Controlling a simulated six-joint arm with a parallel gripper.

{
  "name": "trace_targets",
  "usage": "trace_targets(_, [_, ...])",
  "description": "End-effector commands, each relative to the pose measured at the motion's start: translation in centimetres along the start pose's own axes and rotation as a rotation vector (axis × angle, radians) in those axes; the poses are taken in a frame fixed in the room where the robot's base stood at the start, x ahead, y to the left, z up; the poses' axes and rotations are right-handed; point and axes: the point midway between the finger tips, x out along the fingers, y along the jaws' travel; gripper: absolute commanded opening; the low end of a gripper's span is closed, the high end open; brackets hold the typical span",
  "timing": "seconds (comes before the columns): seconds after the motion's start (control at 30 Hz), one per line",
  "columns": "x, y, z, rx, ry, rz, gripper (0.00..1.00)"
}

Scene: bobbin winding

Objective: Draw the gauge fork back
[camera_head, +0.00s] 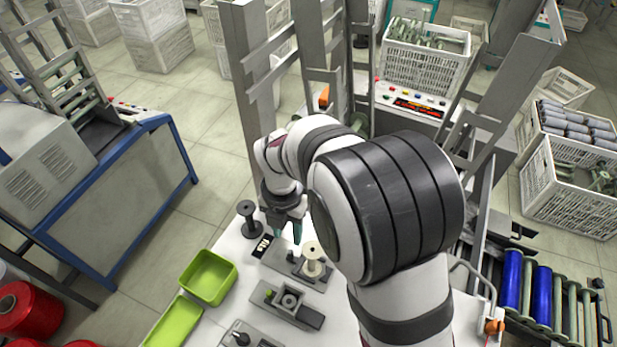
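My gripper (287,232) points down over the back of the white work table (235,247). Its two teal-tipped fingers stand apart with nothing visible between them. Just below and to the right is a grey fixture (283,262) with a pale cream bobbin (313,262) standing upright at its right end. In front of it lies a second grey fixture (308,318) with a square block and round opening (289,300). I cannot tell for certain which part is the gauge fork. My arm hides the table's right side.
Green trays (208,277) lie at the left. Another fixture (248,335) is at the front. Metal uprights (254,90) and a control panel (412,98) rise behind.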

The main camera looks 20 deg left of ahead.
Motion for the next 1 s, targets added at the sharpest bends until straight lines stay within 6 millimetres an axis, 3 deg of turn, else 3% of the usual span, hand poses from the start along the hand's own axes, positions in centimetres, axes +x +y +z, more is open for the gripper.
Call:
trace_targets(0.23, [0.8,-0.1,0.0,0.004,0.002,-0.001,0.40])
trace_targets(1.0, [7.5,-0.2,0.0,0.009,0.002,-0.001,0.40])
